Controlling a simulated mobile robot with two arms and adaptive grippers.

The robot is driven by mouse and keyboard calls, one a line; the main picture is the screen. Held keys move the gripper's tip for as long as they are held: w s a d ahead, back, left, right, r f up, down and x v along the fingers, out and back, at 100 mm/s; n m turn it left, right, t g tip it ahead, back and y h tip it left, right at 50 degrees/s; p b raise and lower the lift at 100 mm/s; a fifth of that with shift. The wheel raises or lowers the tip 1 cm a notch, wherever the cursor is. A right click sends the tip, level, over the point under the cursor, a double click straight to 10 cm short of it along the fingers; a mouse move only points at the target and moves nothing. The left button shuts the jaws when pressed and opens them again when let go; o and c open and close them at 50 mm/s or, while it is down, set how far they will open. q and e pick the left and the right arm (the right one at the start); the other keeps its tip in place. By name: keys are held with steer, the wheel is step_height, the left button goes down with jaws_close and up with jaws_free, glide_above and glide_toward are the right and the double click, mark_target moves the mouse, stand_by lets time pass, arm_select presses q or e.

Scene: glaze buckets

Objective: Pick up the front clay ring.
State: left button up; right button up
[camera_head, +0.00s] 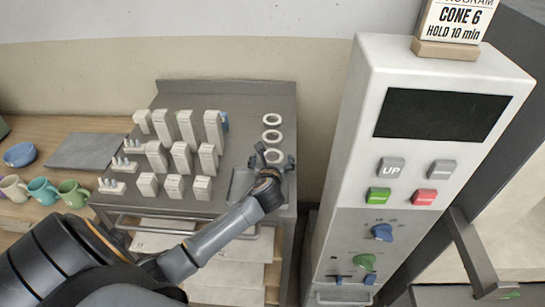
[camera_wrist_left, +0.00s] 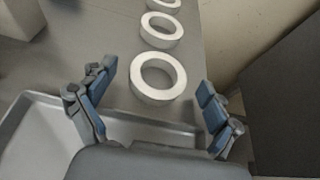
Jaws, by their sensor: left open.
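Three white clay rings lie in a row on the grey metal table at its right side. The front clay ring (camera_wrist_left: 158,79) shows whole in the left wrist view and is partly behind my gripper in the head view (camera_head: 273,156). The middle ring (camera_head: 272,136) and the back ring (camera_head: 272,119) lie behind it. My left gripper (camera_wrist_left: 155,92) is open, with one blue-grey finger on each side of the front ring; it also shows in the head view (camera_head: 272,158). I cannot tell its height above the table. My right gripper is not in view.
A shallow grey tray (camera_wrist_left: 40,130) lies at the table's front, below my gripper. Several white blocks (camera_head: 181,160) stand left of the rings. A kiln controller (camera_head: 345,170) stands to the right. Mugs (camera_head: 42,190) and a blue bowl (camera_head: 20,154) are on the wooden bench.

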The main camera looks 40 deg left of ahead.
arm_select(q)
steer(key=shift+w+a+f, duration=0.2)
steer(key=shift+w, duration=0.1)
steer(key=c, duration=1.2)
steer(key=shift+r, duration=0.1)
